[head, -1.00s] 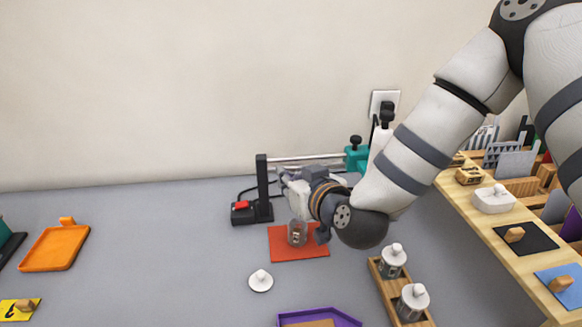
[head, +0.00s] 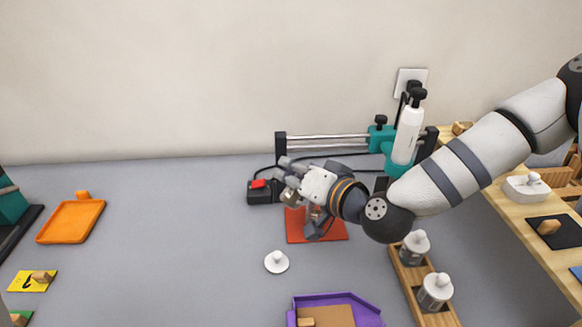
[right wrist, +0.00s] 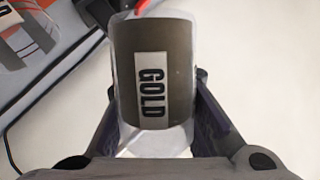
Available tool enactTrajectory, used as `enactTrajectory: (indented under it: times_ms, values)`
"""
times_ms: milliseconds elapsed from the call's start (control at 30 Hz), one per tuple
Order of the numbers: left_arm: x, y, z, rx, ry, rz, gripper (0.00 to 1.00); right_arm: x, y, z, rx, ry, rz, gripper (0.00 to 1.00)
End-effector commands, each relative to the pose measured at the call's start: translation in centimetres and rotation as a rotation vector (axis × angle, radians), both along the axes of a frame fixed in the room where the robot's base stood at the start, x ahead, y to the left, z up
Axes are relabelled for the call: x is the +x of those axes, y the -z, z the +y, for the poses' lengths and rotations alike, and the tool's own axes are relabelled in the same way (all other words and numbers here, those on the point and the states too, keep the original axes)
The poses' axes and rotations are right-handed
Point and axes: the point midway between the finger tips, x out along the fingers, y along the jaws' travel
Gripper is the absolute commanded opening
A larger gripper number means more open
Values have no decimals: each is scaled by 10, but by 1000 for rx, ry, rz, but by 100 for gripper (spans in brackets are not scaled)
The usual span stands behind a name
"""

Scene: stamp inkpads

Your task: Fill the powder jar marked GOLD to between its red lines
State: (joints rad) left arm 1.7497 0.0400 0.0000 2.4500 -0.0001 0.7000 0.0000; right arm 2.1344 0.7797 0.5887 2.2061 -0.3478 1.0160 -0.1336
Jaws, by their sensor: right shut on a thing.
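My right gripper (head: 287,182) is shut on a clear container with a dark brown-gold band and a GOLD label (right wrist: 152,85); the container lies between the fingers in the right wrist view. In the head view a small part of it (head: 291,198) shows, beige and tilted, close beside the powder jar. The clear powder jar (head: 313,212) stands on the red mat (head: 325,230), partly hidden by my gripper. It also shows at the left of the right wrist view (right wrist: 32,38), with lettering that seems to read GOLD. My left gripper is not in view.
A white knobbed lid (head: 277,263) lies in front of the mat. Two white-lidded jars (head: 415,247) (head: 436,291) stand in a wooden rack. A rail device with a red switch (head: 258,184) stands behind. A purple tray (head: 370,313) is in front. The table's left middle is clear.

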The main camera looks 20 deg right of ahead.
Motion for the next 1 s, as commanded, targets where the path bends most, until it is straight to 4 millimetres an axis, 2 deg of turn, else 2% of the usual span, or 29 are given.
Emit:
enactTrajectory:
  times_ms: [1000]
  values:
    - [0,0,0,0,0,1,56,-1,2,4,104,-1,14,0]
